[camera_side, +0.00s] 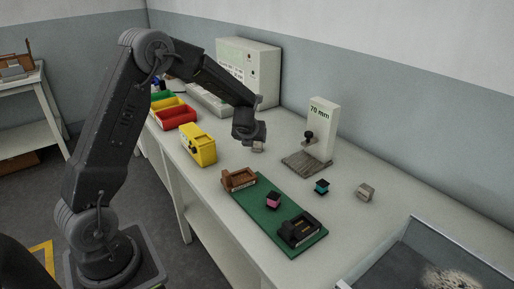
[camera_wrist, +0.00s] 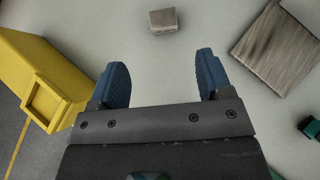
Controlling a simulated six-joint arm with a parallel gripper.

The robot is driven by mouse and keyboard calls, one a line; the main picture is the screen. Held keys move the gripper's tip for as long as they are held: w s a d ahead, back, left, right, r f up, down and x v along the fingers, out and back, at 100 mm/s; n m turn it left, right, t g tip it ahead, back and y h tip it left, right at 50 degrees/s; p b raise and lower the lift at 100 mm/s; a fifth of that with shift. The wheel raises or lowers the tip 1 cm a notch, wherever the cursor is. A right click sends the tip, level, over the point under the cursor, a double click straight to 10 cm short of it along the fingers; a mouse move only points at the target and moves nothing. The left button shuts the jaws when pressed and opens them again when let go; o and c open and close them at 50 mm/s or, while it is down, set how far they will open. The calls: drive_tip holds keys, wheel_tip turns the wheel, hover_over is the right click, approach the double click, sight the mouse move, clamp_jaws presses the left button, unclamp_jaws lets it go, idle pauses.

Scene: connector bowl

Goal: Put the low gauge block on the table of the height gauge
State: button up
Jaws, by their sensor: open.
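My gripper (camera_wrist: 162,80) is open and empty, its two blue fingers pointing down over the bench. A small grey metal block (camera_wrist: 163,20) lies on the bench ahead of the fingers, outside them, at the top of the wrist view. In the side view this block (camera_side: 258,147) shows just below my gripper (camera_side: 250,138). A second grey block (camera_side: 366,191) stands further right; which of the two is lower I cannot tell surely. The height gauge (camera_side: 321,125) is a white column marked 70 mm with a dark knob. Its grey table (camera_side: 305,164) is bare, also in the wrist view (camera_wrist: 277,47).
A yellow box (camera_side: 198,145) stands left of my gripper, also in the wrist view (camera_wrist: 40,75). A green board (camera_side: 262,206) carries brown and black holders and a pink piece. A teal piece (camera_side: 321,187) lies near the gauge. Coloured bins (camera_side: 176,118) stand behind.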

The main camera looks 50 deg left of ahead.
sight(257, 144)
drive_tip(key=x, duration=1.1)
drive_tip(key=shift+w+d+f, duration=0.15)
drive_tip(key=shift+c, duration=0.4)
drive_tip(key=c, duration=1.1)
